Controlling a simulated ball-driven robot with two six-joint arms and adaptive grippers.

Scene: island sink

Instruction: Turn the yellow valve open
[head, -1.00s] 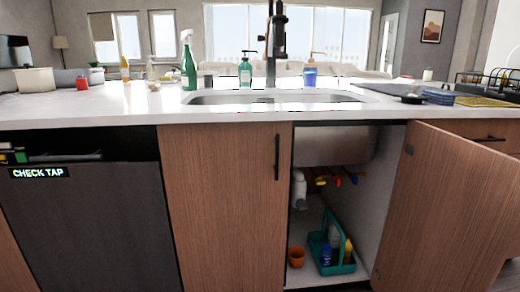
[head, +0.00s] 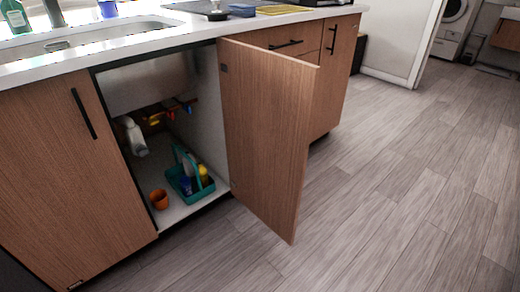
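The yellow valve (head: 154,120) is small and dim at the back of the open sink cabinet, under the sink basin (head: 150,82). A red valve (head: 172,114) and a blue valve (head: 188,108) sit to its right in the same row. Whether the yellow valve's handle is open or closed is too small to tell. A white drain pipe (head: 134,137) hangs to the left of the valves. Neither of my grippers shows in the head view.
The right cabinet door (head: 265,130) stands open, jutting toward me; the left door (head: 65,175) is shut. A teal caddy (head: 178,180) with bottles and an orange cup (head: 159,199) stand on the cabinet floor. The wooden floor (head: 400,200) to the right is clear.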

